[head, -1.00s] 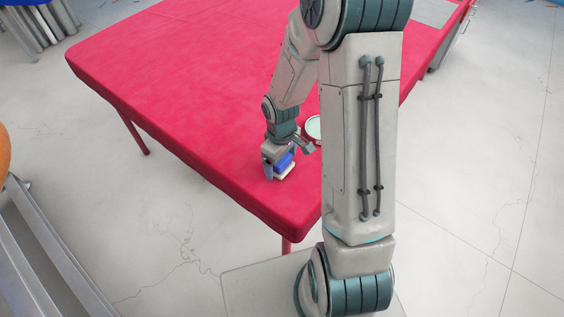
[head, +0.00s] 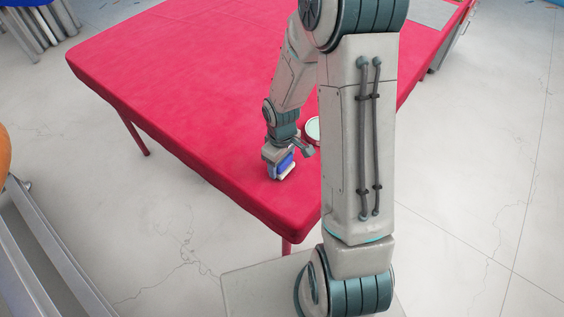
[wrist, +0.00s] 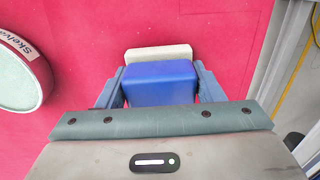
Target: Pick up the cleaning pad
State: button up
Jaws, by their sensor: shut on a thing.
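The cleaning pad (wrist: 160,82) is a blue block with a pale cream layer under it. It is at the near edge of the red table, and it also shows in the head view (head: 286,165). My gripper (wrist: 160,85) points down over the pad, with one finger against each side of the blue block. It is shut on the pad, and in the head view (head: 280,172) it is low over the tabletop. I cannot tell whether the pad's underside touches the cloth.
The red table (head: 190,90) is mostly bare. A round tin (wrist: 18,75) with a pale lid and a label lies left of the pad in the wrist view, and behind my arm in the head view. A metal rail (head: 50,255) stands on the floor at left.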

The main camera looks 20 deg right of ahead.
aim_at(285, 160)
jog(key=r, duration=0.4)
jog(key=shift+s+d+r, duration=0.2)
jog(key=shift+s+d, duration=0.15)
jog(key=shift+s, duration=0.05)
jog(key=s+d+r, duration=0.6)
jog(key=s, duration=0.2)
jog(key=shift+s+r, duration=0.15)
jog(key=shift+s, duration=0.25)
jog(key=o, duration=0.4)
jog(key=c, duration=0.3)
